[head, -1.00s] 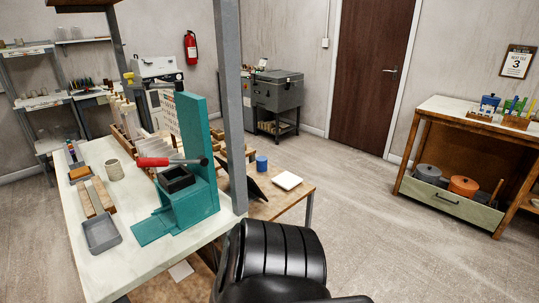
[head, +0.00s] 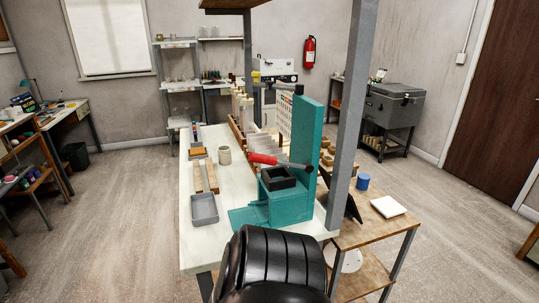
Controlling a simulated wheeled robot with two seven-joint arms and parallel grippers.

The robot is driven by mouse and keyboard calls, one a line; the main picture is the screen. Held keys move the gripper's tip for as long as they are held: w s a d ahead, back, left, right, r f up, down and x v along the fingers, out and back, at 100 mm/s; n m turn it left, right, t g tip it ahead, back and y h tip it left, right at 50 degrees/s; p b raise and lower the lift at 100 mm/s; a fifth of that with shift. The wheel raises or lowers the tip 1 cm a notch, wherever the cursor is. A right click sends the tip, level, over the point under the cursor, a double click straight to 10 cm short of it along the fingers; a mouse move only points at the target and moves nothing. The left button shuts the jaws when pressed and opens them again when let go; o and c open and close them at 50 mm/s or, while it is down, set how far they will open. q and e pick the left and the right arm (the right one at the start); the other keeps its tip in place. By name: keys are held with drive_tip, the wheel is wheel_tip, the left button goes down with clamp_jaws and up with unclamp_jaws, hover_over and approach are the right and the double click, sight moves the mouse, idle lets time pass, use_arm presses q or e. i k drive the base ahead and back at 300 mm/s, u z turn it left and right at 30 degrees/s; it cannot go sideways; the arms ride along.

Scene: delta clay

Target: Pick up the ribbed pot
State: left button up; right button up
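A small beige pot (head: 224,155) stands upright on the white worktable (head: 215,248), left of the teal press. It may be the ribbed pot, but it is too small here to make out ribs. Nothing touches it. Neither of my grippers is in view. A black part of my own body covers the near edge of the table at the bottom middle.
A teal press (head: 291,209) with a red-handled lever stands on the table's right side. A grey tray (head: 204,210) and wooden bars (head: 205,178) lie on the left. A grey post (head: 352,110) rises at the right corner. Floor left of the table is clear.

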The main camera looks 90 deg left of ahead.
sight(225, 156)
drive_tip(key=u, duration=2.15)
